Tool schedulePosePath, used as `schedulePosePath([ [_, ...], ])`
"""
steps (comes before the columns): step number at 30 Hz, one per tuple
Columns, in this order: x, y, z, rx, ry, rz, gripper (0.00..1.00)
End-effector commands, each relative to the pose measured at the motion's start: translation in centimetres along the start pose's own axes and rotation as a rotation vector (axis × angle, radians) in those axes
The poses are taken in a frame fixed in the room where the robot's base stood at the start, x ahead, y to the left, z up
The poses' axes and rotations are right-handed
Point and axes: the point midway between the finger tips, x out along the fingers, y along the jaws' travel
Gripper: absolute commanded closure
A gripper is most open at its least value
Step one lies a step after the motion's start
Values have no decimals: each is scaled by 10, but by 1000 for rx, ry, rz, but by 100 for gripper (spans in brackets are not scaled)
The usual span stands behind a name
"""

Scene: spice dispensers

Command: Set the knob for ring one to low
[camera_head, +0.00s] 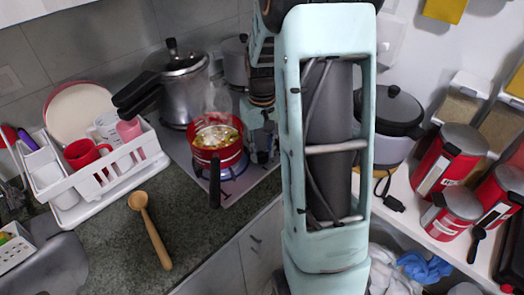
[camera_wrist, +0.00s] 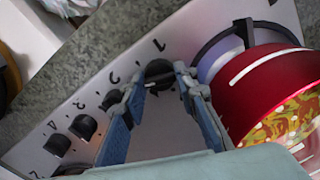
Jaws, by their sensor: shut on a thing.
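In the wrist view, a row of dark knobs runs along the edge of the pale stove panel (camera_wrist: 160,130). The knob for ring one (camera_wrist: 158,69), beside the printed 1, sits between the fingertips of my gripper (camera_wrist: 160,80), which is shut on it. The other knobs, such as the knob by the 2 (camera_wrist: 111,99), are free, lower left. A red pot of food (camera_wrist: 265,80) stands close right of my gripper. In the head view, my gripper (camera_head: 262,140) is low beside the stove, partly behind my arm; the knobs cannot be made out there.
In the head view, the red pot (camera_head: 222,157) steams on a ring, its dark handle pointing forward. A steel pressure cooker (camera_head: 183,95) stands behind it. A white dish rack (camera_head: 105,183) and a wooden spoon (camera_head: 148,228) are left. Red spice dispensers (camera_head: 450,160) stand right.

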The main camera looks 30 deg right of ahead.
Motion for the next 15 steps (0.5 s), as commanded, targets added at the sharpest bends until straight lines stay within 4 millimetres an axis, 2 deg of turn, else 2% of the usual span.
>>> schedulePosePath([
  [6,-1,0,-1,150,2,1,97],
  [15,-1,0,-1,270,2,0,97],
])
